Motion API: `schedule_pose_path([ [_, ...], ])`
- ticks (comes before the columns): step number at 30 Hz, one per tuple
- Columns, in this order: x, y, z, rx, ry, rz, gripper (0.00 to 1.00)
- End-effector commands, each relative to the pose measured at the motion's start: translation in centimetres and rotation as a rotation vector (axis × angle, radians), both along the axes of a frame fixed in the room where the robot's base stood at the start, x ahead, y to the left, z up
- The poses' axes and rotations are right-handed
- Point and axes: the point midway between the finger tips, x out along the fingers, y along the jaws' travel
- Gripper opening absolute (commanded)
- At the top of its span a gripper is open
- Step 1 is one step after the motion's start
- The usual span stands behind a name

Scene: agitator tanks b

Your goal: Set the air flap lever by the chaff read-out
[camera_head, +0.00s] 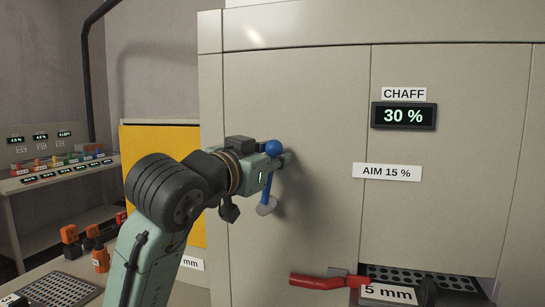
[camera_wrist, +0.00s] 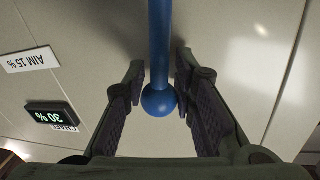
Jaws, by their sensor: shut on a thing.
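The air flap lever (camera_head: 265,187) is a blue rod with a round blue knob at its upper end, pivoted on a grey disc on the pale panel. It stands nearly upright in the head view. My gripper (camera_head: 278,160) is at its top, shut on the lever just by the knob. In the wrist view the lever (camera_wrist: 158,40) runs between the two fingers of my gripper (camera_wrist: 158,70), with the knob below the fingertips. The chaff read-out (camera_head: 403,116) shows 30 %. A label (camera_head: 387,171) below it reads AIM 15 %.
A red handle (camera_head: 318,281) sticks out low on the panel near a perforated sieve (camera_head: 425,277) marked 5 mm. A yellow panel (camera_head: 160,150) stands behind my arm. A bench with small displays (camera_head: 45,170) is at the far left.

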Motion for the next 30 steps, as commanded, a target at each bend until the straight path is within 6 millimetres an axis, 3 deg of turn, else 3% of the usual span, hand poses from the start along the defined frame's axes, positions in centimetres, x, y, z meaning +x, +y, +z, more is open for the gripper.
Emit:
schedule_pose_path([
  [16, 0.0, 0.1, 0.0, -0.005, 0.001, 0.001, 0.0],
  [24, 0.6, 1.8, 0.1, -0.177, 0.057, -0.001, 0.0],
  [30, 0.6, 2.0, 0.2, -0.183, 0.059, 0.001, 0.0],
])
